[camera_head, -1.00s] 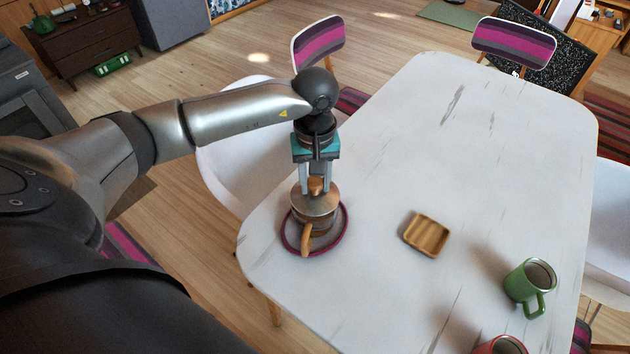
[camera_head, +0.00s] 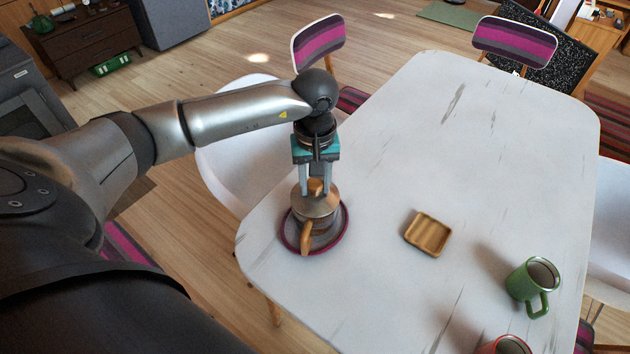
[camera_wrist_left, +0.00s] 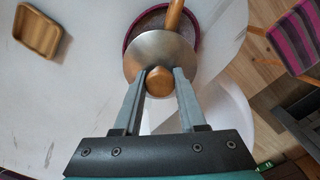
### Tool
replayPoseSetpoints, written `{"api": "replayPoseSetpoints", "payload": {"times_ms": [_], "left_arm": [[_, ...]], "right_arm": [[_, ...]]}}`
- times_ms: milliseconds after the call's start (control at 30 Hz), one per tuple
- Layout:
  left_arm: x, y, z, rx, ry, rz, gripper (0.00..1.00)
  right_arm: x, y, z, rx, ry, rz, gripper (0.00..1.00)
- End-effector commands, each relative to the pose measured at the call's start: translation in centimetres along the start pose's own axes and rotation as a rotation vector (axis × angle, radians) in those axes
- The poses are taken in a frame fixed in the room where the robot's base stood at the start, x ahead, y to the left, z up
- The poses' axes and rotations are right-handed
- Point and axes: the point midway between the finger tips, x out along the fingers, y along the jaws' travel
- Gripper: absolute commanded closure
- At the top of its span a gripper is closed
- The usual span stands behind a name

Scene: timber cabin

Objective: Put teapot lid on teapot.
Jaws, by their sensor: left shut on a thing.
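The teapot (camera_head: 313,228) stands on a round tray with a dark pink rim (camera_head: 346,231) near the table's left edge. Its wooden handle (camera_head: 306,238) points toward the front. The metal lid (camera_head: 314,204), with a wooden knob, is at the top of the teapot; in the left wrist view the lid (camera_wrist_left: 150,48) hides the teapot's opening. Whether the lid is fully seated I cannot tell. My left gripper (camera_head: 315,190) points straight down and is shut on the lid's knob; the knob also shows between the fingers in the left wrist view (camera_wrist_left: 160,82). My right gripper is out of view.
A small square wooden dish (camera_head: 428,234) lies right of the tray. A green mug (camera_head: 531,287) and a red mug (camera_head: 508,346) stand at the front right. The white table (camera_head: 440,140) is clear toward the back. White chairs surround it.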

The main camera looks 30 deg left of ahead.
Motion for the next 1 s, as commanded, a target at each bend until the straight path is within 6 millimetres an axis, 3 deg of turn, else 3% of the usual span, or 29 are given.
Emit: {"api": "replayPoseSetpoints", "payload": {"times_ms": [167, 200, 467, 767, 867, 1000], "left_arm": [[0.4, 0.0, 0.0, 0.000, 0.000, 0.000, 1.00], [0.4, 0.0, 0.0, 0.000, 0.000, 0.000, 0.56], [0.3, 0.0, 0.0, 0.000, 0.001, 0.001, 0.27], [0.2, 0.0, 0.0, 0.000, 0.001, 0.001, 0.25], [-0.6, 0.1, -0.1, 0.000, 0.002, 0.003, 0.25], [-3.0, 0.1, -0.1, 0.000, 0.005, 0.004, 0.25]], "right_arm": [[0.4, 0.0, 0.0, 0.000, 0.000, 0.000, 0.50], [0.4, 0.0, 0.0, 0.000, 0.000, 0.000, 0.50], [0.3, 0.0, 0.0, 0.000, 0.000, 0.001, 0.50], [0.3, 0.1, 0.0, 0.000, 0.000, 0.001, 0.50], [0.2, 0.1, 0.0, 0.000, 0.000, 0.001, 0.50], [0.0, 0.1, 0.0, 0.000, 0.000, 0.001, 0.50]]}}
